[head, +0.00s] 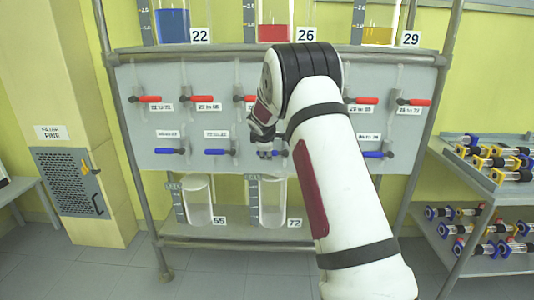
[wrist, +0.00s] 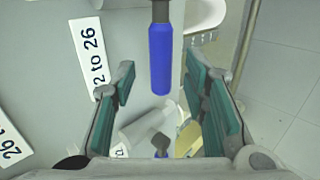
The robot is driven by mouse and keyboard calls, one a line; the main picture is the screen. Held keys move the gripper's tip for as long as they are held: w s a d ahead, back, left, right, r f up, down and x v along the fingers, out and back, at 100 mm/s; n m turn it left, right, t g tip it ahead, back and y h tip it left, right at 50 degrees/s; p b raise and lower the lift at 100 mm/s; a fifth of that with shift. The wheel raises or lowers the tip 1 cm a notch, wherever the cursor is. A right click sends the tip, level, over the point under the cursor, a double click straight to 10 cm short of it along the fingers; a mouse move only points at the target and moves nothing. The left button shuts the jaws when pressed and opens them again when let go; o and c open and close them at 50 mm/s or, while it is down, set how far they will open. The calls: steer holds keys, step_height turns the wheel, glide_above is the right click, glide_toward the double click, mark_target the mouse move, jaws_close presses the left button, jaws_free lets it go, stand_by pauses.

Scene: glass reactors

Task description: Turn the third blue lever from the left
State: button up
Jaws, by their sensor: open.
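The panel's lower row holds blue levers; the first (head: 165,150) and second (head: 217,152) from the left lie sideways. The third is mostly hidden by my gripper (head: 265,144) in the head view. Another blue lever (head: 374,154) shows right of my arm. In the wrist view a blue lever handle (wrist: 159,62) lies between the open jaws of my gripper (wrist: 161,82), with a gap to the teal pads on both sides. A white label ending in "2 to 26" (wrist: 92,55) is beside it.
A row of red levers (head: 204,98) runs above on the grey panel (head: 150,120). Glass vessels 55 (head: 199,203) and 72 (head: 272,205) stand below on the shelf. A rack (head: 490,185) with several coloured parts is at the right.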

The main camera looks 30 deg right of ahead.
steer(key=v, duration=0.7)
steer(key=shift+s+a+r, duration=0.15)
steer(key=shift+s+r, duration=0.05)
steer(key=s+a+r+m+g+y, duration=0.1)
steer(key=s+a+r+m, duration=0.35)
steer(key=s, duration=0.65)
steer(key=s+a+r+m+g+y, duration=0.1)
steer(key=s+a+r+m, duration=0.1)
steer(key=s+a+r, duration=0.55)
steer(key=s+a+f+m+g+y, duration=0.1)
steer(key=s+a+f+m, duration=0.3)
steer(key=s, duration=0.7)
steer(key=s+a+f+n+g+y, duration=0.1)
steer(key=s+a, duration=0.4)
steer(key=s, duration=0.7)
steer(key=s+a+f+m+g+y, duration=0.1)
steer(key=s+a+f+m+g, duration=0.3)
steer(key=s, duration=0.7)
step_height(320, 180, up, 16)
steer(key=n+t+p, duration=0.2)
steer(key=t+p, duration=0.3)
steer(key=p, duration=0.8)
steer(key=shift+s+a, duration=0.2)
steer(key=shift+a, duration=0.1)
